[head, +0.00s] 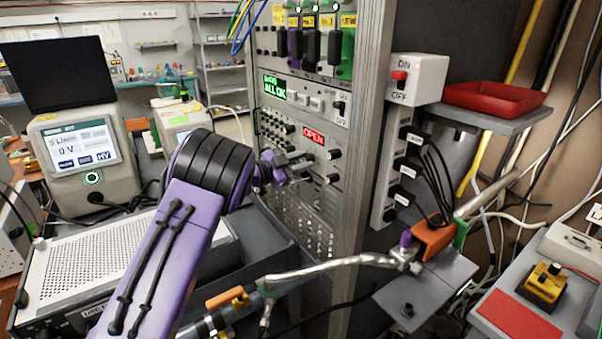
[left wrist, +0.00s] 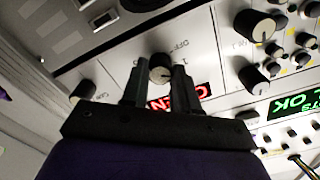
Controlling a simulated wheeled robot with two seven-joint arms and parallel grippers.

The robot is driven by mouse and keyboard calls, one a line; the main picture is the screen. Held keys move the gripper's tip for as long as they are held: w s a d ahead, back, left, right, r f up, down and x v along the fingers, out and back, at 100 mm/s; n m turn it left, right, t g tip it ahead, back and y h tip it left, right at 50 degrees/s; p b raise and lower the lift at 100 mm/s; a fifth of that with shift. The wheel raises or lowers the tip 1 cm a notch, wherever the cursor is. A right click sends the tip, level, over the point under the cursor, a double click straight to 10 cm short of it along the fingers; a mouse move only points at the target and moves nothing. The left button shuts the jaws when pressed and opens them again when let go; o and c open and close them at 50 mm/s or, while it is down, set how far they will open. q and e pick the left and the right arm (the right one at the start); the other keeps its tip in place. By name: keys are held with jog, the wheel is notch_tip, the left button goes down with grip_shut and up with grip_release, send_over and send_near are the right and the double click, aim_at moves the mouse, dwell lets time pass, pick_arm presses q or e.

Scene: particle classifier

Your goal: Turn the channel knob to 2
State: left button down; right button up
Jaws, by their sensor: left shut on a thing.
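My left gripper (head: 298,164) reaches the rack panel from the left in the head view. In the left wrist view its two dark fingers (left wrist: 160,82) are shut on a black knob with a pale face (left wrist: 160,66), one finger on each side. The knob sits on a light panel beside the red OPEN display (left wrist: 188,97), which also shows in the head view (head: 313,136). The knob's label is too small and partly covered to read, and its pointer is not clear. My right gripper is not in view.
Other black knobs (head: 334,154) sit close by on the same panel. A green ALL OK display (head: 274,87) is above. The rack's metal upright (head: 360,150) stands to the right. A metal pipe (head: 335,264) crosses in front, below the gripper.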

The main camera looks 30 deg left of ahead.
pick_arm(q)
jog(key=shift+m+b, duration=4.1)
jog(key=shift+b, duration=1.05)
jog(key=c, duration=0.8)
grip_release()
jog(key=shift+d, duration=0.1)
jog(key=shift+c, duration=0.2)
jog(key=shift+s+a+f, duration=0.1)
jog(key=shift+s+a, duration=0.1)
jog(key=shift+s, duration=0.1)
jog(key=b+v, duration=0.2)
jog(key=v, duration=0.7)
jog(key=shift+s, duration=0.4)
